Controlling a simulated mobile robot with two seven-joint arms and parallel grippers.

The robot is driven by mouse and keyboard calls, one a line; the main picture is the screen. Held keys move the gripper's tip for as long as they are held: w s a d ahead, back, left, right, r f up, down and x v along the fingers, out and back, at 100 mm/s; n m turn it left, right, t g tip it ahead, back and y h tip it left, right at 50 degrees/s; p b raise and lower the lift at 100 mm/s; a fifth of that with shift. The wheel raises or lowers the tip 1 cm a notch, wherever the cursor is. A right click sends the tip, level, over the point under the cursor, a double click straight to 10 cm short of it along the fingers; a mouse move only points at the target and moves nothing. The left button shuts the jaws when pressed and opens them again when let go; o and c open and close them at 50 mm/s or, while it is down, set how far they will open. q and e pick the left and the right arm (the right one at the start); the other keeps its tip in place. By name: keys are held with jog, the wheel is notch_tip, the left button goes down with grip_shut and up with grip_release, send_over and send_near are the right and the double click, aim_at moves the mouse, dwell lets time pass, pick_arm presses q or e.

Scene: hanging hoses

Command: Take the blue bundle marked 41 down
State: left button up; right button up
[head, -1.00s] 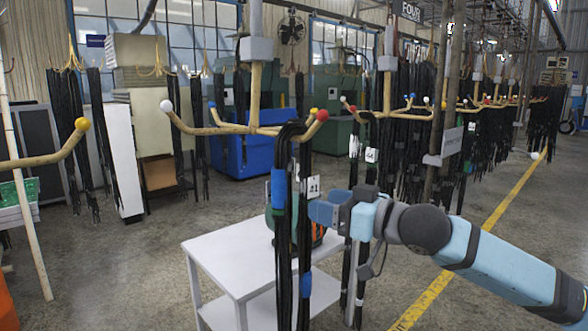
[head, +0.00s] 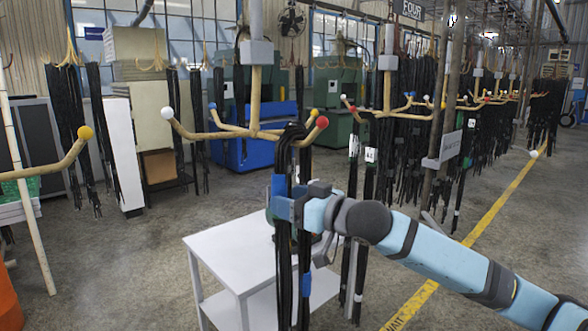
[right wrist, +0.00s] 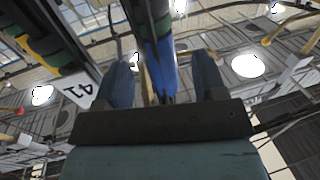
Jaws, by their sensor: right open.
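The bundle (head: 284,262) of black hoses with blue bands hangs over the wooden arm with the red tip (head: 322,122). My right gripper (head: 280,208) is at the bundle, just below its upper blue band (head: 278,184). In the right wrist view the blue band (right wrist: 160,62) stands between the two open fingers of the gripper (right wrist: 164,75). The white tag 41 (right wrist: 78,91) shows there, left of the fingers. In the head view the gripper and arm hide the tag. My left gripper is not in view.
A white table (head: 225,250) stands below and behind the bundle. Other black bundles with white tags (head: 370,155) hang close to the right, behind my arm. A yellow-tipped arm (head: 84,134) juts in at left. Open floor lies at left of the table.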

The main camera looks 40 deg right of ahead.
jog(key=p+x, duration=0.1)
jog(key=x, duration=0.2)
jog(key=shift+w+a+r+p, duration=0.1)
jog(key=shift+w+r+p, duration=0.1)
jog(key=shift+w+p, duration=0.15)
jog(key=shift+w+a+f, duration=0.1)
jog(key=shift+w+f, duration=0.05)
jog(key=shift+w, duration=0.2)
jog(key=shift+c, duration=1.3)
grip_shut()
